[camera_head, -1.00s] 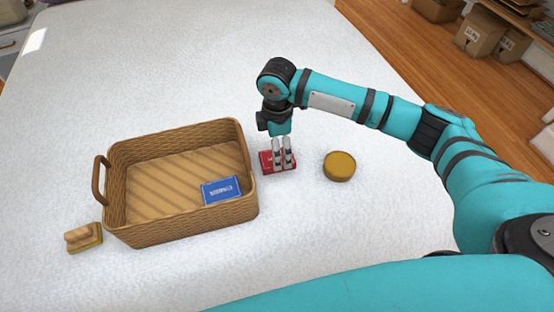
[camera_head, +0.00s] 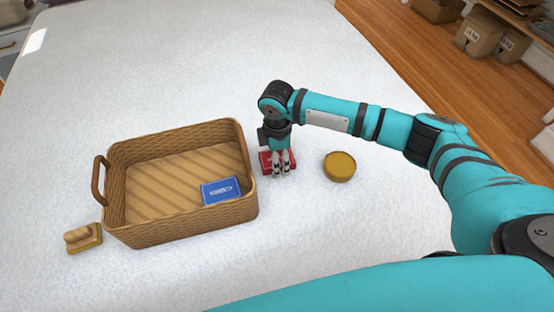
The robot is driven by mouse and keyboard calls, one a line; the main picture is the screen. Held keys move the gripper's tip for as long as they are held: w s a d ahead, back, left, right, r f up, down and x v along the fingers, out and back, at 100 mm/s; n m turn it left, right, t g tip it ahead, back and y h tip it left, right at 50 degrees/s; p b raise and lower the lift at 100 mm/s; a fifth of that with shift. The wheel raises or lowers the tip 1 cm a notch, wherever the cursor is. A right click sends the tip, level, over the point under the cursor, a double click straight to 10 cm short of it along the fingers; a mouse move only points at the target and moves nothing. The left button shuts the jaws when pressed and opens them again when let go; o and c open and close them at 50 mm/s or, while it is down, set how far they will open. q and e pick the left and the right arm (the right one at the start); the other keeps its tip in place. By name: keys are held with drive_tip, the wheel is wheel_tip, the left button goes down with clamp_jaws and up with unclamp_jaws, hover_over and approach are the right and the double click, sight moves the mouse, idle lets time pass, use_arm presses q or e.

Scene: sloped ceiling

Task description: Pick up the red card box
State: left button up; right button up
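The red card box (camera_head: 265,163) lies on the white surface just right of the basket, partly hidden by my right gripper (camera_head: 281,171). The gripper points down, with its two fingers a little apart over the box. Red shows to the left and right of the fingers. I cannot tell whether the fingertips touch the box, and it looks still at rest on the surface. My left gripper is not in view.
A wicker basket (camera_head: 180,232) stands to the left with a blue card box (camera_head: 220,190) inside. A wooden brush-like object (camera_head: 84,238) lies at far left. A round mustard-coloured tin (camera_head: 340,166) sits right of the gripper. The surface behind is clear.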

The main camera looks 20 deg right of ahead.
drive_tip(key=c, duration=0.7)
drive_tip(key=shift+c, duration=0.2)
drive_tip(key=shift+r, duration=0.15)
